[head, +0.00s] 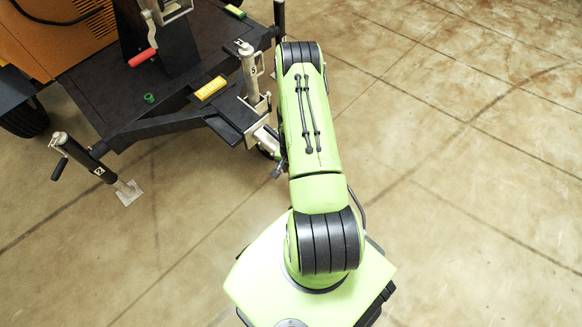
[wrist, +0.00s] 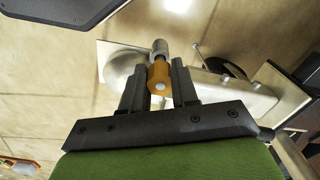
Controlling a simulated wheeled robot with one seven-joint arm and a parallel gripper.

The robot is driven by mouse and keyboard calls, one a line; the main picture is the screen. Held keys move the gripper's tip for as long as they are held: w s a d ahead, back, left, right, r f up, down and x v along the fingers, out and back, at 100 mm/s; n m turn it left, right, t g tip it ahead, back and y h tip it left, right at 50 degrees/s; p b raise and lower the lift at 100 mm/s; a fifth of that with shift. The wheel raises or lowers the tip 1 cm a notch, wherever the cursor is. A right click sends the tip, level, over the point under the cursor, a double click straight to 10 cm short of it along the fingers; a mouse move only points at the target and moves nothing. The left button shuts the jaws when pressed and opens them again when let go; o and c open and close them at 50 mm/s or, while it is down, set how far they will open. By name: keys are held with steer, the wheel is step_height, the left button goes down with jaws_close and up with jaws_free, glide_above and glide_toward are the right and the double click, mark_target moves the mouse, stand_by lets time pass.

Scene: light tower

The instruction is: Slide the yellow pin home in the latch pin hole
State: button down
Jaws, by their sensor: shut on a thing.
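In the wrist view, my gripper (wrist: 159,88) is shut on the yellow pin (wrist: 158,73), which shows an orange-yellow, faceted head between the two dark fingers. A grey metal end (wrist: 160,47) sticks out beyond the head, against or just in front of the pale metal hitch part (wrist: 218,88). I cannot tell whether the pin's end is inside a hole; the latch pin hole itself is not visible. In the head view, the pin and my fingers are hidden behind my green arm, near the pale hitch part (head: 265,136) at the trailer's tip.
The dark trailer deck (head: 90,85) bears a yellow block (head: 210,88), a green ring (head: 149,98) and a red-handled crank (head: 142,57). A jack post (head: 250,75) stands beside the hitch; another jack (head: 90,160) stands at left. The floor on the right is clear.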

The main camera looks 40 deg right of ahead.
steer(key=shift+f+b, duration=0.4)
steer(key=shift+f, duration=0.35)
steer(key=c, duration=0.8)
jaws_free()
step_height(320, 180, up, 16)
steer(key=p, duration=0.5)
steer(key=shift+f+p, duration=0.1)
steer(key=shift+p, duration=0.2)
